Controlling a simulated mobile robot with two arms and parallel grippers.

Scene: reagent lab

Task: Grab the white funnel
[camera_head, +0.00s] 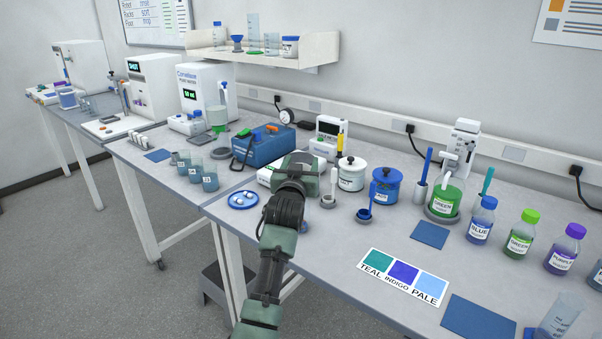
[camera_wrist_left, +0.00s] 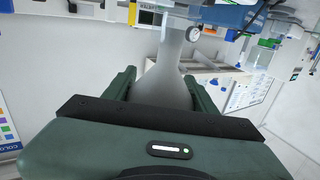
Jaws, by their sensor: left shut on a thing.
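The white funnel (camera_wrist_left: 165,85) shows in the left wrist view between the two green fingers, with its wide part near the palm and its narrow part pointing away. My left gripper (camera_wrist_left: 167,88) is shut on it. In the head view my left gripper (camera_head: 298,168) is above the front of the bench, and its hand hides most or all of the funnel. A small grey stand (camera_head: 328,202) is just right of the hand. My right gripper is not in view.
A blue funnel (camera_head: 365,213) stands right of the hand, with white-and-blue jars (camera_head: 351,181) behind. A blue dish (camera_head: 243,200) is to the left and a blue toolbox (camera_head: 262,148) behind. Coloured bottles (camera_head: 481,222) stand at right. A colour card (camera_head: 403,276) lies near the front edge.

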